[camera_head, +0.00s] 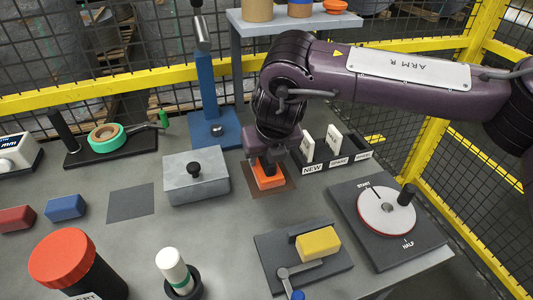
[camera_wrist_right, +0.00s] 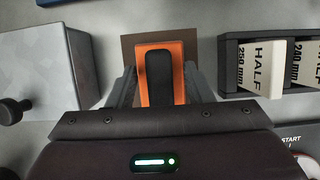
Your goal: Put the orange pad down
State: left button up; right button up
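The orange pad (camera_head: 268,182) with a black handle lies on a brown square mat (camera_head: 287,187) on the bench. In the right wrist view the pad (camera_wrist_right: 144,97) and its black handle (camera_wrist_right: 158,76) are between my right gripper's fingers (camera_wrist_right: 160,78). The fingers are apart, one on each side, with orange showing between them and the handle. In the head view my right gripper (camera_head: 268,165) is low over the pad and hides part of it. My left gripper is out of view.
A grey metal block with a black knob (camera_head: 195,184) stands close left of the mat. A black rack with white labelled cards (camera_head: 330,150) is close right. A dial plate (camera_head: 386,212) and a yellow block on a fixture (camera_head: 318,242) are nearer. Bare bench lies in front of the mat.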

jog(key=shift+r, duration=0.2)
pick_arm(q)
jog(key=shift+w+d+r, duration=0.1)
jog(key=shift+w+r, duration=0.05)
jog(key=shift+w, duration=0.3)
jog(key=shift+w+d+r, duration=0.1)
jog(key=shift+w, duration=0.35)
pick_arm(e)
jog(key=v, duration=0.7)
jog(key=shift+s+d+r, duration=0.1)
jog(key=shift+s+r, duration=0.05)
jog(key=shift+r, duration=0.05)
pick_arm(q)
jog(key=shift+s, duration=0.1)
